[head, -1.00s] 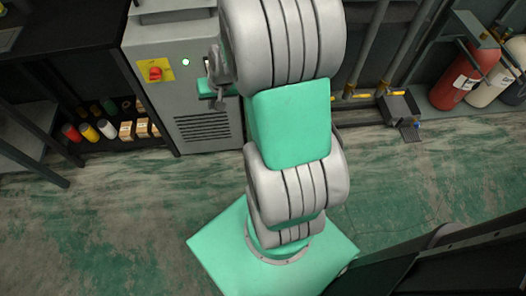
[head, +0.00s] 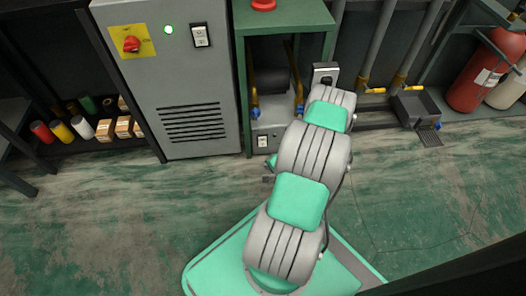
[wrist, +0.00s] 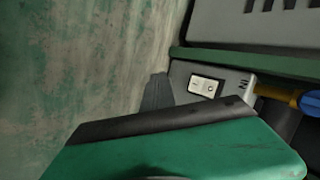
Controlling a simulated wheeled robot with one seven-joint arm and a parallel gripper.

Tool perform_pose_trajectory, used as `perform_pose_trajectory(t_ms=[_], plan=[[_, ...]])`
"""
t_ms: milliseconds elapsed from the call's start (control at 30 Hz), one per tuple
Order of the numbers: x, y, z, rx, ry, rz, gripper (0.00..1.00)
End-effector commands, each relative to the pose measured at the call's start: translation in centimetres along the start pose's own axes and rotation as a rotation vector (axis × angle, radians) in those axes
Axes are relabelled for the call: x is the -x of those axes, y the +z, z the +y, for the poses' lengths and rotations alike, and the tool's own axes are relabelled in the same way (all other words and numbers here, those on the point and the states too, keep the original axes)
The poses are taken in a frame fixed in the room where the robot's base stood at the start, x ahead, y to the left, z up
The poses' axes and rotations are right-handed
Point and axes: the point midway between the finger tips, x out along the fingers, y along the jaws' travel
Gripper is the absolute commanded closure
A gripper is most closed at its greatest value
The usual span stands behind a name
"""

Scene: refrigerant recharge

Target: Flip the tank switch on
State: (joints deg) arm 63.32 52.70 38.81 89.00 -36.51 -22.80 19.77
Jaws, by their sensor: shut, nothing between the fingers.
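A small white rocker switch (wrist: 207,87) sits on the front of a grey box (wrist: 236,88) in the wrist view. In the head view the same switch (head: 263,141) shows low under the green stand, on the grey box (head: 275,121). I cannot tell which way its rocker is tipped. My gripper's dark finger ends (wrist: 156,92) are in the wrist view, shut and empty, to the left of the switch and apart from it in the picture. In the head view my arm mostly hides the gripper.
A grey cabinet (head: 178,75) with a red knob (head: 131,44) and another rocker switch (head: 201,35) stands left of the green stand (head: 284,18). Pipes with yellow handles and a red cylinder (head: 487,72) are on the right. The floor in front is clear.

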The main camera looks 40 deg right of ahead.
Motion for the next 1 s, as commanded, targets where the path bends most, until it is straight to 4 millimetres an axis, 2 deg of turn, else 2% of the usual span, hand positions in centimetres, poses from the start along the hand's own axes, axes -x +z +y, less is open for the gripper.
perform_pose_trajectory(t_ms=[367,800,1000], plan=[[-0.2,-0.3,-0.3,0.002,-0.001,0.001,1.00],[-4.5,-3.1,-3.1,0.004,-0.002,0.001,1.00],[-5.7,-4.2,-4.3,0.003,0.000,0.000,1.00]])
